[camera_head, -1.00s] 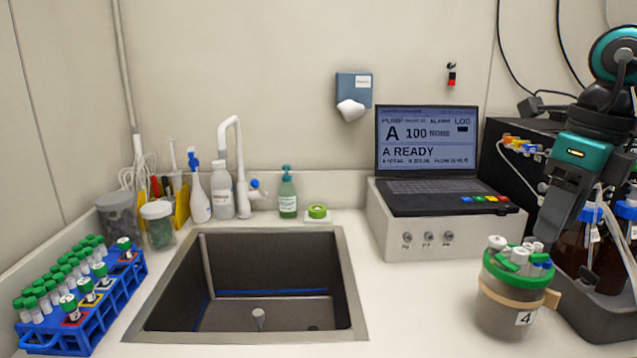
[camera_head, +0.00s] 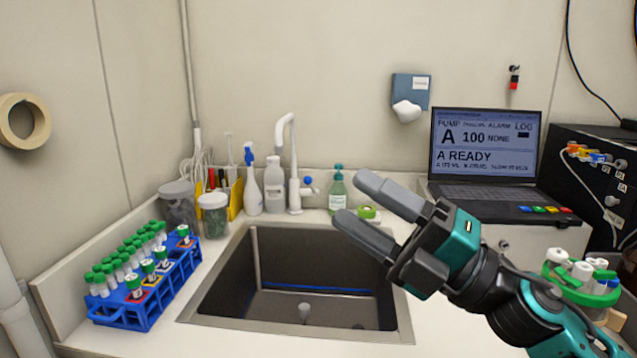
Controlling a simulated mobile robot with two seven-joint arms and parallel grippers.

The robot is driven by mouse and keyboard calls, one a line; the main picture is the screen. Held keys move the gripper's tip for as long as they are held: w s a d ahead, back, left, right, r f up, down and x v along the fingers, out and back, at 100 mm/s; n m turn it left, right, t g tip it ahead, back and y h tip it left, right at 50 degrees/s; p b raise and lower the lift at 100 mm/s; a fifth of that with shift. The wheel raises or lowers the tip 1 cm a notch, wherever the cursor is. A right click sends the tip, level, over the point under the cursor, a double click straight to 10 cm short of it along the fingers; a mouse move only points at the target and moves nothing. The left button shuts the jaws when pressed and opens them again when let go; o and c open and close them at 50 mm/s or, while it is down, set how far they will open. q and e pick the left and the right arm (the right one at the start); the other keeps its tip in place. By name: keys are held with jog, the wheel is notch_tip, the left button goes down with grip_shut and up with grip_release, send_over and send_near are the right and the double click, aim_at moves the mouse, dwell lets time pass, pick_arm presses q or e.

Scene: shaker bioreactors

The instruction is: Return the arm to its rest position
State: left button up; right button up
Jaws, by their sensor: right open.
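My right arm comes in from the lower right in the head view. Its gripper (camera_head: 364,207) is open and empty, held above the right side of the sink (camera_head: 405,318). Its two grey fingers point up and left, with a clear gap between them. They overlap the view of the counter's back edge near the green soap bottle (camera_head: 338,192). The gripper and forearm hide part of the white box under the laptop (camera_head: 484,155) and part of the counter. My left gripper is not in view.
A blue rack (camera_head: 125,314) of green-capped tubes stands left of the sink. Spray and wash bottles (camera_head: 250,188) stand by the tap (camera_head: 294,170). A green-rimmed container (camera_head: 565,288) with capped tubes is at the right, partly behind my arm. The black pump unit (camera_head: 590,170) stands behind it.

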jog(key=w+d+f+m+t+h, duration=0.2)
jog(key=d+f+m+t+h, duration=0.3)
jog(key=f+m+h, duration=0.55)
jog(key=w+d+f+m+t+h, duration=0.1)
jog(key=d+f+m+t+h, duration=0.2)
jog(key=d+f+m+h, duration=0.75)
jog(key=s+f+m+g, duration=0.5)
jog(key=s+f+g, duration=0.25)
jog(key=s, duration=0.35)
jog(key=s+f+m+g, duration=0.55)
jog(key=s+f, duration=0.35)
jog(key=s, duration=0.3)
jog(key=w+a+f+n+t+y, duration=0.1)
jog(key=w+a+f+t+y, duration=0.1)
jog(key=w+f+t, duration=0.4)
jog(key=shift+w+a+f, duration=0.55)
jog(key=shift+w+f, duration=0.3)
jog(key=shift+f, duration=0.55)
